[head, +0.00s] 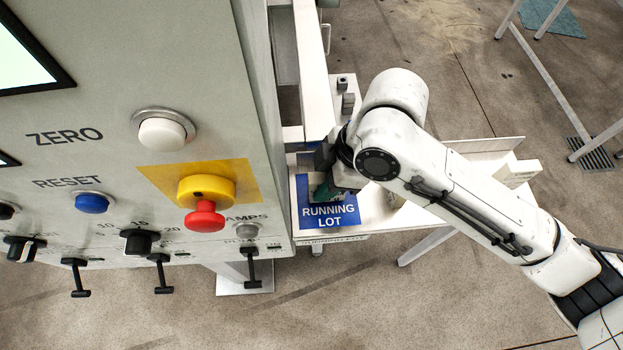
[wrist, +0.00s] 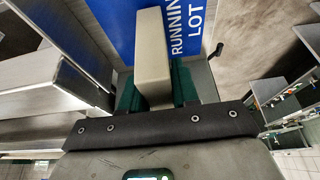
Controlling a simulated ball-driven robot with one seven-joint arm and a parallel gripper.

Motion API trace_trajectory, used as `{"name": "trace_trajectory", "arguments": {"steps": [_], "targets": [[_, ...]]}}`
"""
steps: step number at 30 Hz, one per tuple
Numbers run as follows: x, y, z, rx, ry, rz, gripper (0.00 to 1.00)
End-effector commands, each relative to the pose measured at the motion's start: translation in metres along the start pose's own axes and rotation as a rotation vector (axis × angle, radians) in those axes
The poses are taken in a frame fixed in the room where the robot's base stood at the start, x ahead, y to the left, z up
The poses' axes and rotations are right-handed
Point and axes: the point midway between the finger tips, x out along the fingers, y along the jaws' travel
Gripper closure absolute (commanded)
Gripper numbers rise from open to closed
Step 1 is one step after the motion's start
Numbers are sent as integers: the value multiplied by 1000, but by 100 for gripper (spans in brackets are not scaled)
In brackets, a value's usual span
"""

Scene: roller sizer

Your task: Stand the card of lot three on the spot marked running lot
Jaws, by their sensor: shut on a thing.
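My gripper (head: 325,188) is over the blue spot marked "RUNNING LOT" (head: 330,216), low at its upper part. In the wrist view, my gripper (wrist: 154,92) has green fingers on both sides of a plain beige block (wrist: 152,52) and is shut on it. The block appears to be the card; its lot number does not show. The block lies over the blue spot (wrist: 118,25) in that view, left of the lettering. I cannot tell whether its base touches the surface.
A control cabinet (head: 120,110) with a yellow and red stop button (head: 206,200) stands close on the left. A beige block (head: 517,172) stands on the white table to the right. Small grey pieces (head: 347,102) lie behind my gripper.

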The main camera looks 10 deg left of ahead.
Motion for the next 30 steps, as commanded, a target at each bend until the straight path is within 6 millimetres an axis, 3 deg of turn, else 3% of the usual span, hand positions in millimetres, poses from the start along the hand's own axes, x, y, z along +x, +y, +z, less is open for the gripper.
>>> {"name": "trace_trajectory", "arguments": {"steps": [3, 15, 16, 24, 30], "targets": [[5, -3, 8, 0, -1, 0, 100], [8, -3, 9, 0, 0, 0, 100], [8, -3, 9, 0, -1, 0, 69], [7, -3, 9, 0, -1, 0, 45], [6, -3, 9, 0, -1, 0, 45]]}}
